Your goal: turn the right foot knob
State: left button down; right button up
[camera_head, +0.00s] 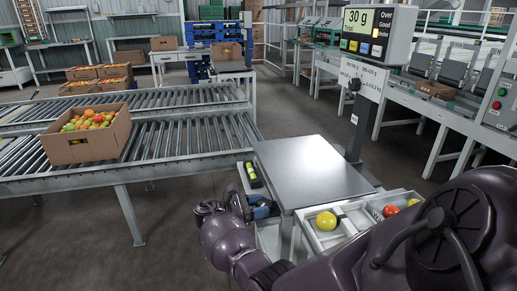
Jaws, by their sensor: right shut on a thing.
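The bench scale has a flat grey metal plate (312,170) in the centre, bare on top. Its display (380,32) on a post at the back right reads 30 g. My right gripper (263,209) is at the near left corner of the scale, low beside the plate's edge. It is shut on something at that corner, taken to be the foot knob. The knob itself is hidden by the gripper and the plate. My left gripper is not in view.
A narrow tray with a yellow-green and black item (252,175) lies left of the plate. White trays (338,237) with a yellow and red tomatoes stand in front, near my right arm. A roller conveyor (180,150) carries a tomato carton (100,143) at left.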

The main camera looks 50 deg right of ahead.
jog(key=shift+f, duration=0.1)
dwell(0.4)
jog(key=o, duration=0.6)
jog(key=shift+o, duration=0.2)
jog(key=shift+a, duration=0.1)
pick_arm(q)
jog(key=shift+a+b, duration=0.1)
jog(key=shift+b, duration=0.35)
pick_arm(e)
jog(key=v, duration=1)
jog(key=shift+w+a, duration=0.15)
jog(key=shift+w, duration=0.15)
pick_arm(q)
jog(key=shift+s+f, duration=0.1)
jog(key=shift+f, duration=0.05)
